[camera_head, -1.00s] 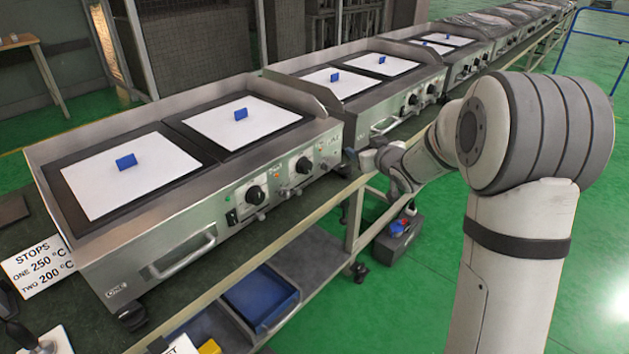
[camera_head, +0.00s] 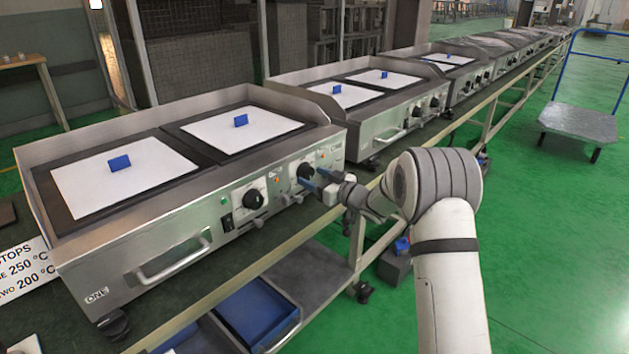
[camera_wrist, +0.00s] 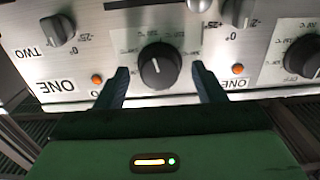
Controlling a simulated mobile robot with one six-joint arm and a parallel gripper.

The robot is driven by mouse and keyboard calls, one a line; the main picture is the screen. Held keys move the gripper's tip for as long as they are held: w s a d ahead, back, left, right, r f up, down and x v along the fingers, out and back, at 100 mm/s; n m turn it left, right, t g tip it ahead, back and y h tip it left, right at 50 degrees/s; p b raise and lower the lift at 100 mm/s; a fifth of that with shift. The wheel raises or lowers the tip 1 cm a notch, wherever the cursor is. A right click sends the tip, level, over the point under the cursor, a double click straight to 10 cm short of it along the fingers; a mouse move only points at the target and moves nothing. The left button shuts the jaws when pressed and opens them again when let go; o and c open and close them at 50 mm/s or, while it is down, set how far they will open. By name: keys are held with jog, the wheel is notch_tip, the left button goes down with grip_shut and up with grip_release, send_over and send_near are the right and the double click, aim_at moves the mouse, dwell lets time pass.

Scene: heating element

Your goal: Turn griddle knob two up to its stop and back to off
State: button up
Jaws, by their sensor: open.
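The near griddle (camera_head: 190,262) has two dark knobs on its front panel. The right-hand knob (camera_head: 306,169) is partly hidden by my gripper (camera_head: 319,181), and the left-hand knob (camera_head: 252,199) is clear. In the wrist view, a black round knob (camera_wrist: 160,66) sits between the two fingers of my gripper (camera_wrist: 160,76), with a gap on each side. The gripper is open and not visibly touching it. The knob's white mark points roughly up in that picture. Its dial print is too small to read.
In the wrist view, another knob (camera_wrist: 302,57) is at the right and one (camera_wrist: 58,28) at the upper left. Orange lamps flank the middle knob. More griddles line the bench behind.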

jog(key=shift+w+a, duration=0.2)
jog(key=shift+a, duration=0.1)
jog(key=shift+c, duration=0.5)
